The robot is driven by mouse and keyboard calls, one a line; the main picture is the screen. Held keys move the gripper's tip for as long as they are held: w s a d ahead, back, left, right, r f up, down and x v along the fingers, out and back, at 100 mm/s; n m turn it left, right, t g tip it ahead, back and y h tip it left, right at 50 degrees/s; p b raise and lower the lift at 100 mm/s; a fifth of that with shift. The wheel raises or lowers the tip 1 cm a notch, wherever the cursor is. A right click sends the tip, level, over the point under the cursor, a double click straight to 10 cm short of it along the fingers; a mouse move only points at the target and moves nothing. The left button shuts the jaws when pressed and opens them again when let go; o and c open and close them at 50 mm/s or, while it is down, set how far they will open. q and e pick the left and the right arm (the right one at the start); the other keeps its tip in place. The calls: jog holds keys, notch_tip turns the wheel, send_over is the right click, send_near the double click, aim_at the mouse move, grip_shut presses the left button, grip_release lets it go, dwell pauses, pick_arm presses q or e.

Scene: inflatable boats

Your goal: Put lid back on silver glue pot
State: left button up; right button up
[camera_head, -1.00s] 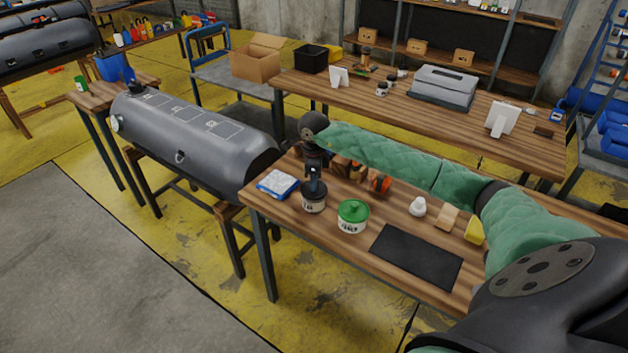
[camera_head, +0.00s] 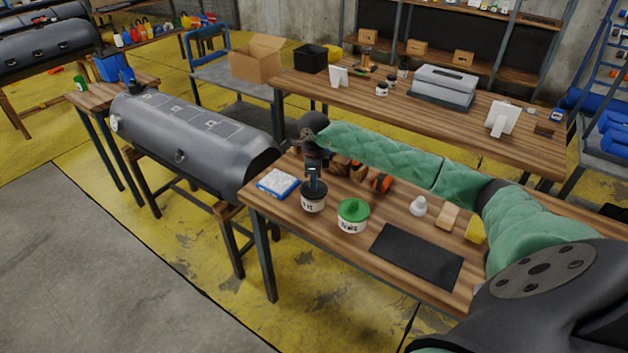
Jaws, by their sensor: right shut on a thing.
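A small pot (camera_head: 314,204) with a pale, dark-marked label and a dark top stands at the left end of the near workbench. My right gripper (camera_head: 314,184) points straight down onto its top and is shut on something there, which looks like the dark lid. The fingertips hide most of the lid, so I cannot tell whether it sits fully down on the pot. A second pot with a green lid (camera_head: 353,211) stands just to the right. My left gripper is not in view.
A blue-and-white packet (camera_head: 277,183) lies left of the pot. A black mat (camera_head: 417,256), an orange-and-black tool (camera_head: 381,183), a white bottle (camera_head: 418,206) and a wooden block (camera_head: 447,217) are on the bench (camera_head: 330,243). A grey inflatable tube (camera_head: 190,140) rests at the left.

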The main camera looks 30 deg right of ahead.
jog(key=shift+b, duration=0.35)
dwell(0.6)
jog(key=o, duration=1.5)
jog(key=shift+r, duration=0.15)
jog(key=shift+r+p, duration=0.8)
jog(key=shift+r, duration=2.55)
grip_shut()
